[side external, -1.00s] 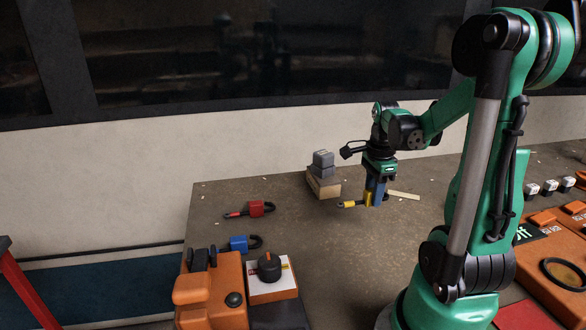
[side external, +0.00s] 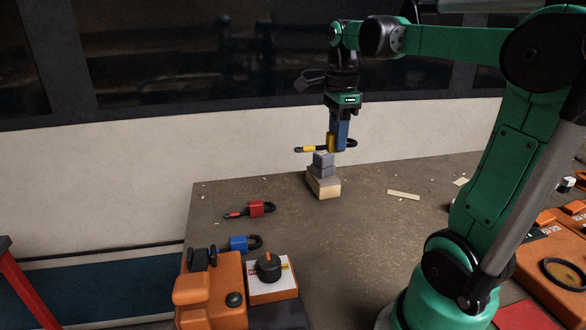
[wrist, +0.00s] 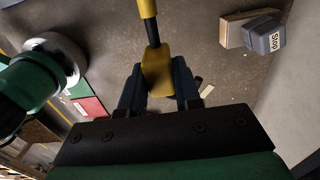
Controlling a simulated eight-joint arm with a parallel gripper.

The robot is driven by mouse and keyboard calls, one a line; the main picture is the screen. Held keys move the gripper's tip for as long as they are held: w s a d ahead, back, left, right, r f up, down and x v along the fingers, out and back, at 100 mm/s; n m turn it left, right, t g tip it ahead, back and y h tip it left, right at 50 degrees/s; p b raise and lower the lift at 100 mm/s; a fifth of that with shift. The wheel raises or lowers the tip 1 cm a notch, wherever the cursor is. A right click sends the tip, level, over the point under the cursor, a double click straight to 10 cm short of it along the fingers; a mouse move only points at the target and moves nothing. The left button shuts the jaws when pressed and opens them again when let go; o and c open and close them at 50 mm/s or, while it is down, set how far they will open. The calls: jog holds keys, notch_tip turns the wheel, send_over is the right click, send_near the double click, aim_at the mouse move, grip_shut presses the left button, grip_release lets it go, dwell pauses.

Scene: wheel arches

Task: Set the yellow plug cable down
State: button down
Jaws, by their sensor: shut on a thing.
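The yellow plug cable (side external: 310,149) has a yellow tip, a black section and a yellow body, with a black loop at its other side. My gripper (side external: 338,147) is shut on its body and holds it level in the air. In the side external view it appears just above the grey blocks; the exact depth between them is hard to tell. In the wrist view the yellow body (wrist: 157,72) sits between the blue fingers (wrist: 160,85), with the yellow tip pointing up the picture.
A red plug cable (side external: 257,209) and a blue one (side external: 239,244) lie at the left. An orange unit (side external: 211,294) stands at the front left. The middle of the table (side external: 350,235) is clear.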

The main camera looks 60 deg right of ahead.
jog(key=w+a, duration=0.3)
jog(key=a, duration=0.1)
send_over(310, 241)
notch_tip(310, 241, down, 15)
jog(key=shift+w+f, duration=0.1)
jog(key=shift+f, duration=2.35)
jog(key=c, duration=0.6)
grip_release()
jog(key=shift+f, duration=0.15)
